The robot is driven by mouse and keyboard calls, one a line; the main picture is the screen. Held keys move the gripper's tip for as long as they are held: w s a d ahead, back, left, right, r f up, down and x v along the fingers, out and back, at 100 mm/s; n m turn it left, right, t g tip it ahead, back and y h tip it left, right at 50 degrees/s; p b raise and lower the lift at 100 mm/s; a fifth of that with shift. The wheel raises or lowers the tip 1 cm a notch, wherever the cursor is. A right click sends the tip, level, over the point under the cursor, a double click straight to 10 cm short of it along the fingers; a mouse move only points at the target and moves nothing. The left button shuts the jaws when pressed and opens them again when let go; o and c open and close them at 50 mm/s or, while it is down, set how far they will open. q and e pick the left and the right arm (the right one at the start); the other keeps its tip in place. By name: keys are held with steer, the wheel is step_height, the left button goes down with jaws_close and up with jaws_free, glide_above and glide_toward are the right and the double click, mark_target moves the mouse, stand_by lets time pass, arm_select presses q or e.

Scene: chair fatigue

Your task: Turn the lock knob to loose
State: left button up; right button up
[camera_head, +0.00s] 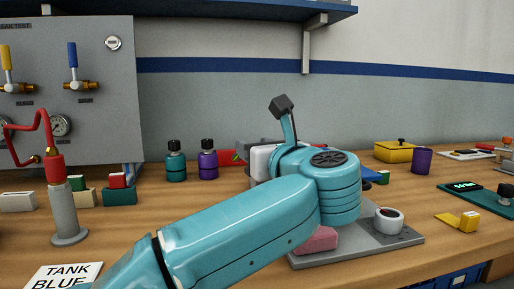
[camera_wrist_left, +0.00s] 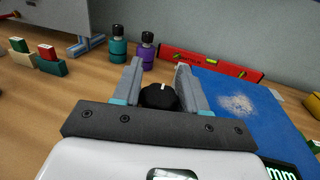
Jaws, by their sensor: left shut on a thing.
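The lock knob (camera_wrist_left: 158,97) is black and round with a white mark on top. In the left wrist view it sits between the two grey fingers of my left gripper (camera_wrist_left: 160,78), which is shut on it. The white mark points roughly away from the gripper body. The knob's lower part is hidden by the gripper's dark crossbar. In the head view my teal left arm crosses the middle of the bench and hides the knob and most of the gripper. My right gripper is in neither view.
A blue board (camera_wrist_left: 245,110) with a pale powdery patch lies right of the fingers, before a red level (camera_wrist_left: 210,65). Teal (camera_head: 176,165) and purple (camera_head: 208,163) bottles stand behind. A grey post (camera_head: 68,215) stands left.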

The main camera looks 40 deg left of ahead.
arm_select(q)
steer(key=shift+r, duration=0.1)
steer(key=o, duration=1)
steer(key=shift+a, duration=0.1)
steer(key=shift+c, duration=0.2)
steer(key=p+v, duration=0.1)
steer(key=v, duration=1.5)
steer(key=shift+s, duration=0.15)
